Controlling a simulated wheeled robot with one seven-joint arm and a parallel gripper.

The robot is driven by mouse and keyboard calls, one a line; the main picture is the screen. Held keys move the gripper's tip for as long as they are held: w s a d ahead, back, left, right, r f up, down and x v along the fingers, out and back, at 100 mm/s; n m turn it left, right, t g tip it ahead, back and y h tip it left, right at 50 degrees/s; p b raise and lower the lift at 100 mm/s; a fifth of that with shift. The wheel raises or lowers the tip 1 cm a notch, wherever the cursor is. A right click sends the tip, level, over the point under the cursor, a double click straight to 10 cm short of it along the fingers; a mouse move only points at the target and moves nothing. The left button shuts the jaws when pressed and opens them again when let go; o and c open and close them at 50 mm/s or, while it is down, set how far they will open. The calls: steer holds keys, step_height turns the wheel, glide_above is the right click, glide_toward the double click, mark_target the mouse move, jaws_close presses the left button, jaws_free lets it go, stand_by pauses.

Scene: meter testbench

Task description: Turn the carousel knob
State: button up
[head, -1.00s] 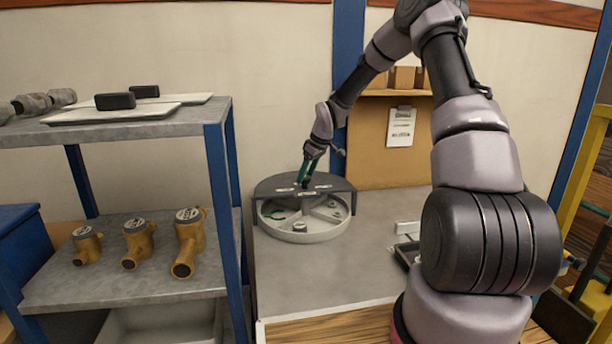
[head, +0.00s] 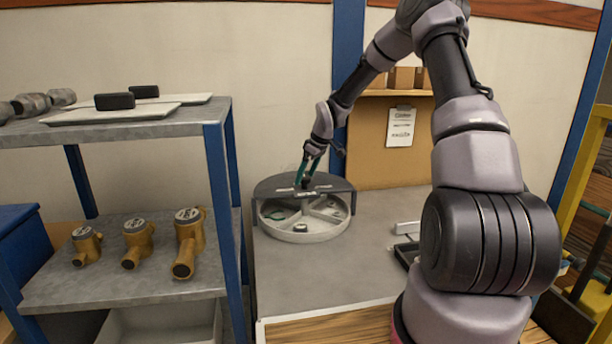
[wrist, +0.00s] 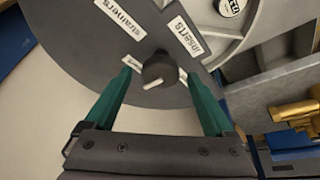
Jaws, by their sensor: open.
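The carousel (head: 303,230) is a round, light grey divided tray on the bench, with a dark grey cover (head: 275,187) over its back half. The black carousel knob (wrist: 158,70) stands on the cover, with a white pointer mark on it. Labels beside it in the wrist view read "strainers" (wrist: 121,18) and "inserts" (wrist: 189,37); a third is partly hidden by the knob. My gripper (wrist: 164,88) is open, its green fingers on either side of the knob with gaps between. In the head view my gripper (head: 308,172) points down at the cover.
A grey shelf (head: 130,285) at left holds several brass meter bodies, with white trays above. A small round part (head: 301,227) lies in the carousel's front. A dark tray (head: 407,250) sits on the bench at right. Bare bench (head: 325,270) lies in front.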

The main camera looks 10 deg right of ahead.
steer(key=v, duration=1)
steer(key=shift+r, duration=0.3)
steer(key=shift+s+d, duration=0.1)
steer(key=s+d+r+m+t+h, duration=0.1)
steer(key=s+r+m, duration=0.3)
steer(key=s+r, duration=0.5)
steer(key=s+d+r+m+t+h, duration=0.1)
steer(key=s+r+m+h, duration=0.15)
steer(key=s+r, duration=0.65)
steer(key=s+r+m+t+y, duration=0.1)
steer(key=s+m, duration=0.5)
steer(key=s, duration=1.2)
steer(key=shift+s+d+r+m+t+y, duration=0.2)
steer(key=shift+d+m+t+y, duration=0.15)
steer(key=shift+t+y, duration=0.25)
